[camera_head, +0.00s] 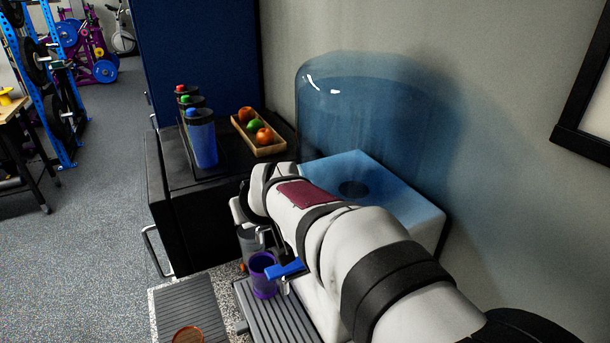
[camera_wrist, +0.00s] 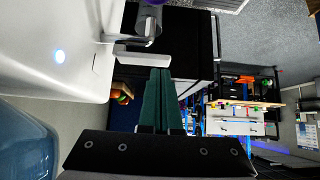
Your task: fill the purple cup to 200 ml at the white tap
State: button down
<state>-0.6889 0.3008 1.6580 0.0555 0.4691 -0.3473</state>
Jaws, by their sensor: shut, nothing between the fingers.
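The purple cup (camera_head: 263,278) stands upright on a grey ribbed drip tray (camera_head: 272,315) at the front of the water dispenser. A tap lever with a blue handle (camera_head: 284,269) shows in front of the cup's right side. Its water level cannot be read. In the wrist view a grey tap with a white lever (camera_wrist: 132,58) juts from the white dispenser body, and a bit of the purple cup (camera_wrist: 155,2) shows by its spout. My gripper (camera_wrist: 160,70) has its green fingers shut and empty, with the tips close to the white lever; contact cannot be told. The head view hides the fingers behind my arm.
The dispenser has a blue bottle (camera_head: 370,110) on top. A dark cabinet bears several shaker bottles (camera_head: 201,140) and a wooden fruit tray (camera_head: 259,150). Open floor lies left.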

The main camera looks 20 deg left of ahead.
jog(key=w+a+r+v, duration=0.1)
jog(key=r+v, duration=0.1)
jog(key=v, duration=1)
jog(key=shift+r, duration=0.35)
jog(key=s+d+f+m+t+h, duration=0.1)
jog(key=s+d+f+m+h, duration=0.25)
jog(key=d, duration=0.75)
jog(key=s+d+f+m, duration=0.35)
jog(key=d+m, duration=0.25)
jog(key=d, duration=0.5)
jog(key=s+d+f+m+g, duration=0.2)
jog(key=s+f+g, duration=0.1)
jog(key=s+f, duration=0.3)
jog(key=s+d+f+m+g+h, duration=0.1)
jog(key=s+d+f+m+g, duration=0.2)
jog(key=s+f, duration=0.3)
jog(key=s+g, duration=0.1)
jog(key=s, duration=0.3)
jog(key=shift+s+d+f+g, duration=0.15)
jog(key=shift+s+d+g, duration=0.05)
jog(key=shift+d+g, duration=0.1)
